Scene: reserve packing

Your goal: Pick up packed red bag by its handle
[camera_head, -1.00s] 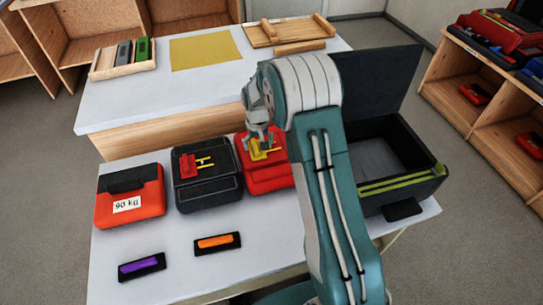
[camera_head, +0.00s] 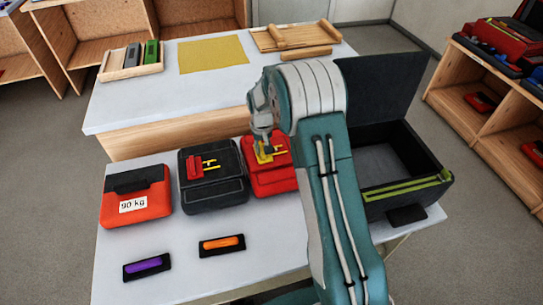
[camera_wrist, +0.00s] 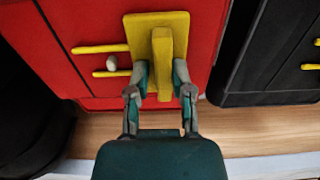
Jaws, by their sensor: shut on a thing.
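The red bag (camera_head: 276,180) lies on the near table, partly hidden behind my arm in the head view. It fills the upper left of the wrist view (camera_wrist: 85,20). Its yellow handle (camera_wrist: 160,45) stands up from a yellow plate, with two yellow bars beside it. My gripper (camera_wrist: 161,79) has a finger on each side of the handle and is shut on it. In the head view my gripper (camera_head: 263,150) is at the bag's upper part. The bag appears to rest on the table.
A black bag (camera_head: 212,190) with a red handle sits close on the left. Beyond it is an orange-red case (camera_head: 140,207) marked 90 kg. A black open-lidded box (camera_head: 425,198) stands right of my arm. Purple (camera_head: 147,266) and orange (camera_head: 222,244) pieces lie in front.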

